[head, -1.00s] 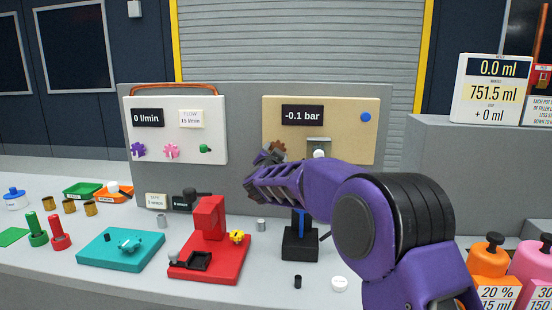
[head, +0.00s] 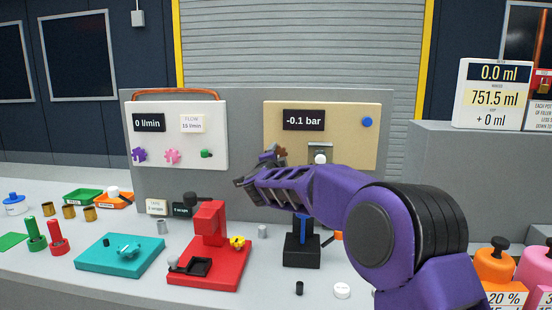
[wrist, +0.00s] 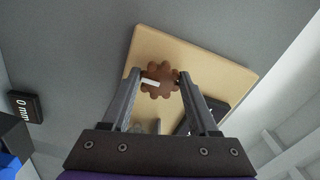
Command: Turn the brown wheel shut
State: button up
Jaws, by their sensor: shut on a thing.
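The brown wheel (wrist: 160,80) is lobed like a cog and sits on a tan panel (wrist: 233,75). A white mark shows at its left side in the wrist view. My gripper (wrist: 160,75) has one finger on each side of the wheel and is shut on it. In the head view the wheel (head: 281,151) peeks out above my purple gripper, on the left part of the tan panel (head: 345,140). The fingertips and most of the wheel are hard to make out there. The panel's dark display reads -0.1 bar (head: 303,120).
A white panel (head: 180,170) with purple, pink and green knobs stands left of the tan one. Below lie a red stand (head: 225,262), a teal block (head: 95,255) and a black stand (head: 302,254). A blue button (head: 367,122) is at the tan panel's upper right.

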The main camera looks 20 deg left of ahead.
dwell(0.5)
jog(key=o, duration=1.4)
jog(key=shift+c, duration=0.2)
jog(key=shift+s, duration=0.15)
jog(key=v, duration=1.7)
jog(key=shift+a, duration=0.1)
